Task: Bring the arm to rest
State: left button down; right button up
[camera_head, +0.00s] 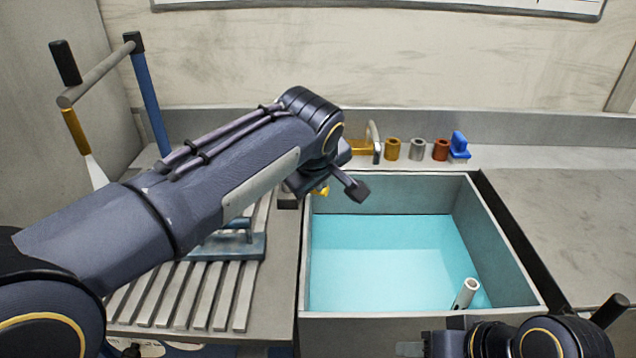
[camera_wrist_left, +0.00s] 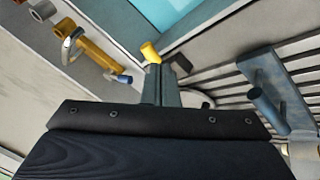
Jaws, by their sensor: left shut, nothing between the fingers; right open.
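The jointed arm stands at the back left. It has a blue post (camera_head: 150,95), a grey bar (camera_head: 96,74) leaning down to the left, a black grip (camera_head: 65,63) above the bar's end, and a yellow-and-white piece (camera_head: 76,130) hanging below. My left gripper (camera_head: 321,190) is over the sink's back left corner, well right of the jointed arm and apart from it. My right gripper (camera_head: 445,342) is low at the bottom right, mostly cut off, holding nothing visible.
A sink (camera_head: 395,193) with a turquoise floor holds a tilted white tube (camera_head: 465,293). A slatted rack (camera_head: 190,305) with a blue-grey handled block (camera_head: 252,247) lies left. Several small rings and a blue piece (camera_head: 459,146) stand behind. The right counter (camera_head: 560,215) is clear.

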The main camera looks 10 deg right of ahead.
pick_arm(q)
jog(key=shift+a, duration=0.1)
jog(key=s+a+f+m+g+h+p, duration=0.1)
jog(key=s+a, duration=0.2)
jog(key=a, duration=0.7)
jog(key=s+a+g+p, duration=0.1)
jog(key=s+a, duration=0.3)
jog(key=a, duration=0.7)
jog(key=s+a+f+m, duration=0.1)
jog(key=s+a+f, duration=0.1)
jog(key=s, duration=0.4)
jog(key=s+a+f+m+p, duration=0.1)
jog(key=s+a+f, duration=0.2)
jog(key=s, duration=0.4)
jog(key=s+a+f+m+t, duration=0.1)
jog(key=s+a+f, duration=0.2)
jog(key=s, duration=0.3)
jog(key=shift+s+f+h, duration=0.35)
jog(key=shift+h, duration=0.05)
